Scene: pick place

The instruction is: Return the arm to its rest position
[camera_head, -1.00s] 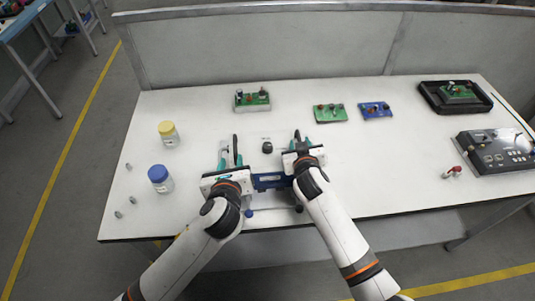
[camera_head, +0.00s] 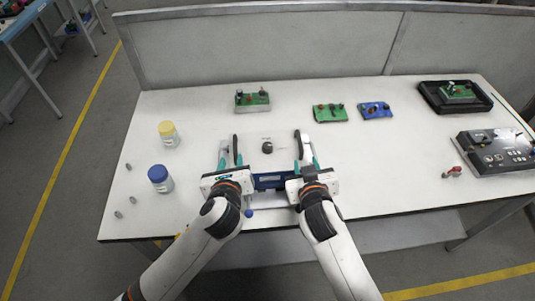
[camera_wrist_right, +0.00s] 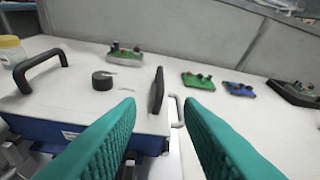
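A device with a white top, a blue front (camera_head: 271,181), a black knob (camera_head: 267,147) and two black upright handles sits at the table's near edge. Its knob also shows in the right wrist view (camera_wrist_right: 102,80). My left gripper (camera_head: 230,152) is at the left handle (camera_head: 235,148), its teal fingers apart; whether they touch the handle is unclear. My right gripper (camera_head: 306,160) is at the device's right side, near the right handle (camera_head: 298,145). In the right wrist view its teal fingers (camera_wrist_right: 158,103) are wide apart with nothing held, and the right handle (camera_wrist_right: 157,90) stands beyond them.
A yellow-lidded jar (camera_head: 168,134) and a blue-lidded jar (camera_head: 160,179) stand at left. Green boards (camera_head: 252,101) (camera_head: 330,113) and a blue board (camera_head: 375,110) lie behind. A black tray (camera_head: 432,102) and a dark panel (camera_head: 497,152) are at right.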

